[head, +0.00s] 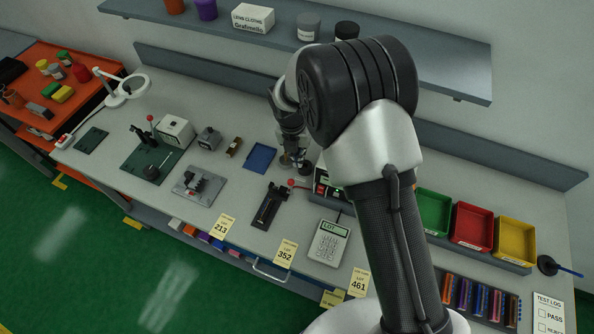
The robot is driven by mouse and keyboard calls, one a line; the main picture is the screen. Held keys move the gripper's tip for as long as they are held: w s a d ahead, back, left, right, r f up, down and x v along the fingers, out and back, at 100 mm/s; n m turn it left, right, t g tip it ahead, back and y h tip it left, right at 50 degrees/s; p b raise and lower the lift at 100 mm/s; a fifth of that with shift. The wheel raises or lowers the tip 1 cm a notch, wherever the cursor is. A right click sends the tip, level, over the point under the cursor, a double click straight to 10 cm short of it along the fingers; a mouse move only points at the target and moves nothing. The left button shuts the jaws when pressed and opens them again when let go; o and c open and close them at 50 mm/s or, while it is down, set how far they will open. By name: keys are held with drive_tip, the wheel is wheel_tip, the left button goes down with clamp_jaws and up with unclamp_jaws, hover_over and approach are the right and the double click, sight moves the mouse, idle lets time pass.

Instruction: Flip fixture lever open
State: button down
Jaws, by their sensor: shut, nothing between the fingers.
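Two red ball knobs that look like lever ends are in the head view; I cannot tell for certain which belongs to the task's fixture. One red knob (291,183) is just below my gripper, beside a dark box with small lights (321,188). The other red knob (150,118) stands upright at the far left, near a white box (175,131) on a green plate (135,165). My gripper (299,163) points down over the bench, close to the first knob, shut and empty. Whether it touches anything is unclear. My arm hides part of the bench.
A black slotted device (268,207) and a grey-based fixture (199,186) stand along the front. A keypad (328,243) sits in front. Green, red and yellow bins (473,227) are at right. A shelf (420,62) overhangs behind.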

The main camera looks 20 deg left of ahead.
drive_tip(key=w+r, duration=0.2)
drive_tip(key=r, duration=0.1)
drive_tip(key=shift+w, duration=0.35)
